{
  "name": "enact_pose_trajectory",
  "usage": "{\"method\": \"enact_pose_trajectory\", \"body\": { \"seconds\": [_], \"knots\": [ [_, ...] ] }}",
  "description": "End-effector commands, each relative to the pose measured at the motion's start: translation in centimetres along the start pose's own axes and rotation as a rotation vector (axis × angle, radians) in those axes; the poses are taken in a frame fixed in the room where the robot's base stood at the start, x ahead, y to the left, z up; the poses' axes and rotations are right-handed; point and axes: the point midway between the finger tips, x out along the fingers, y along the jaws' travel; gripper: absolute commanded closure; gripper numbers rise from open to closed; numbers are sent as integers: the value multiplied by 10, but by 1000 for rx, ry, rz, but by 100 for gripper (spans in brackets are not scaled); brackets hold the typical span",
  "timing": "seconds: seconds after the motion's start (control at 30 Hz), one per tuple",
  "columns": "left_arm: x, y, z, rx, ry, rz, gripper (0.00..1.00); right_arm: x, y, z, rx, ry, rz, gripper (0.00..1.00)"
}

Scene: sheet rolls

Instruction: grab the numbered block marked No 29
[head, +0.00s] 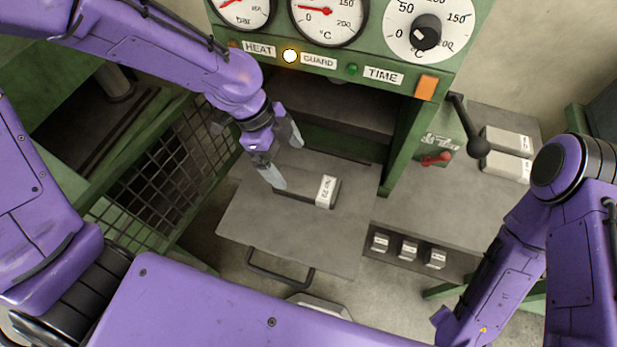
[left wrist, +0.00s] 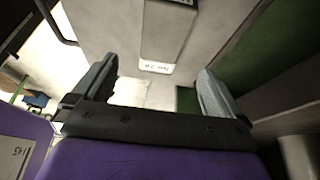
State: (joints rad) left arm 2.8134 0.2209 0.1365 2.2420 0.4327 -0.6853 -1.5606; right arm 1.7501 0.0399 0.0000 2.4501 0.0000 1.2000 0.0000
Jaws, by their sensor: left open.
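A dark grey block (head: 296,187) with a white label on its right end lies on a grey plate (head: 250,228) in the head view. My left gripper (head: 286,162) is open and empty, above the block's left part, one finger on each side in the picture. Its fingers also show in the left wrist view (left wrist: 156,68). My right arm is at the right; its gripper is out of view.
A green panel with gauges (head: 325,10) and a lit lamp stands above the plate. The plate has a dark handle (head: 282,275). Two pale labelled blocks (head: 505,165) lie by a black lever (head: 468,125). Three small labelled pieces (head: 408,249) sit right of the plate.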

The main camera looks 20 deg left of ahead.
Motion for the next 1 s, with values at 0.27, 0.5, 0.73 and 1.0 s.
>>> {"method": "enact_pose_trajectory", "body": {
  "seconds": [0.27, 0.5, 0.73, 1.0],
  "knots": [
    [41, 0, -2, 1, -3, 5, 0, -3, 0, -1, 0, 0, 0, 57],
    [81, -4, -6, 2, -1, 4, 0, -10, 1, -4, 0, 0, 0, 57],
    [87, -4, -6, 3, -1, 0, 0, -10, 1, -4, 0, 0, 0, 57],
    [87, -4, -6, 3, -1, 1, 75, -10, 1, -4, 0, 0, 0, 57]
  ]
}}
